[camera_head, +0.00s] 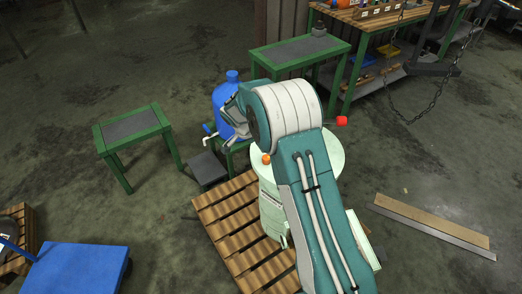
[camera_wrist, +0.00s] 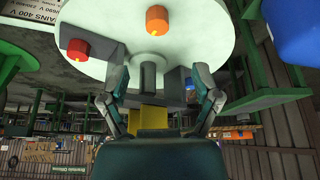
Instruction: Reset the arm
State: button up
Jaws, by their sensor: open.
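My gripper (camera_wrist: 160,85) is open in the wrist view, with its two fingers spread apart and nothing between them. The pale green disperser (camera_wrist: 205,25) fills the top of that view as a round plate with an orange knob (camera_wrist: 157,20) and a red knob (camera_wrist: 78,48). In the head view the disperser (camera_head: 271,212) stands on a wooden pallet (camera_head: 228,218), largely hidden behind my arm. Its orange knob (camera_head: 266,158) and red knob (camera_head: 341,121) show on either side of the arm.
A blue bottle (camera_head: 231,92) stands close behind my folded arm. Green tables (camera_head: 128,127) (camera_head: 298,50) stand left and behind. A blue cart (camera_head: 80,270) is at lower left, planks (camera_head: 430,222) lie at right, and a chain (camera_head: 428,97) hangs at upper right.

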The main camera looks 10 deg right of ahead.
jog(key=shift+s+a+r, duration=0.1)
jog(key=shift+a+r, duration=0.1)
jog(key=shift+r, duration=0.25)
